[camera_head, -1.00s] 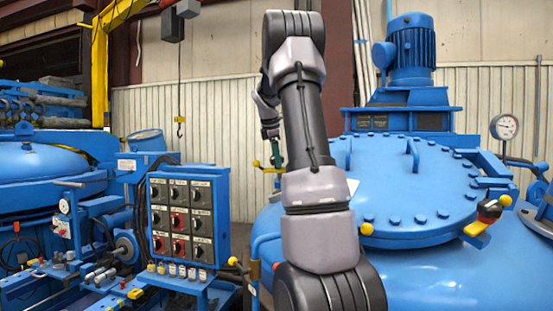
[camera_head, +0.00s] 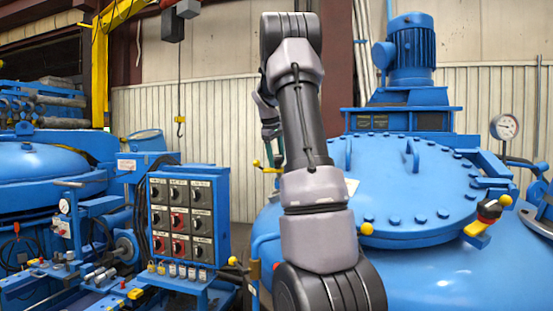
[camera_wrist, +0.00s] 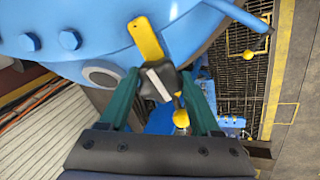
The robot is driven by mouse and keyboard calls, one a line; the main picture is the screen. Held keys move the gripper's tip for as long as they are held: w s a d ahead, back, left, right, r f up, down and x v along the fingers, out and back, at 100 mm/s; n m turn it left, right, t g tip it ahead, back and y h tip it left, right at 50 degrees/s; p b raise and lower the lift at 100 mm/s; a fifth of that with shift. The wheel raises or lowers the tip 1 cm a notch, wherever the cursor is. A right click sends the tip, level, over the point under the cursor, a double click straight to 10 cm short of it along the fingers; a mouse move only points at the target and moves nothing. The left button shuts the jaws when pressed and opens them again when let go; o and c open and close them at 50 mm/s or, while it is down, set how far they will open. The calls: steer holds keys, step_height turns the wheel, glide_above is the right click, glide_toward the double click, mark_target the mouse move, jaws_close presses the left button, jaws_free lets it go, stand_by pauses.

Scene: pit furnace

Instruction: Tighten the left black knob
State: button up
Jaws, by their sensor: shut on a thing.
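The left black knob (camera_wrist: 162,82) sits by the rim of the blue vessel lid in the wrist view, with a yellow lever (camera_wrist: 146,38) beyond it and a yellow ball (camera_wrist: 181,118) on its near side. My gripper (camera_wrist: 163,78) has its green fingers on either side of the knob and is shut on it. In the head view the gripper (camera_head: 272,138) shows only partly behind my forearm, left of the vessel. The knob cannot be made out there. A second black knob (camera_head: 489,210), with red and yellow parts, sits at the lid's right side.
The large blue vessel (camera_head: 420,195) with bolted lid and motor (camera_head: 411,45) fills the right. A control box (camera_head: 188,215) with several switches stands at left. A pressure gauge (camera_head: 505,127) is at far right. Floor grating (camera_wrist: 248,65) shows below.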

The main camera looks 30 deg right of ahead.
steer(key=shift+m, duration=0.7)
steer(key=o, duration=1.4)
steer(key=shift+c, duration=0.2)
steer(key=v, duration=1.1)
